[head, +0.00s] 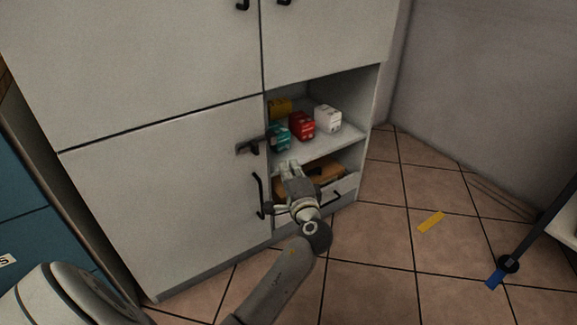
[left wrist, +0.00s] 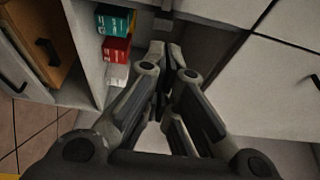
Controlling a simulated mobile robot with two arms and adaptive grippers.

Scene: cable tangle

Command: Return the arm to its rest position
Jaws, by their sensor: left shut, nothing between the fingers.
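My left gripper (head: 288,170) is at the end of my arm, in front of the open shelf section of the white cabinet (head: 160,190). It is shut and empty. In the left wrist view the shut fingers (left wrist: 165,55) point toward the edge between the shelf opening and a white door. A teal box (head: 280,135), a red box (head: 302,126) and a white box (head: 328,118) stand on the shelf beyond the gripper. My right gripper is not in view.
A yellow box (head: 281,107) stands behind the teal one. A dark latch (head: 250,147) and a black handle (head: 259,195) stick out near the gripper. A drawer (head: 343,190) is below the shelf. A yellow strip (head: 431,221) lies on the tiled floor, which is mostly clear at right.

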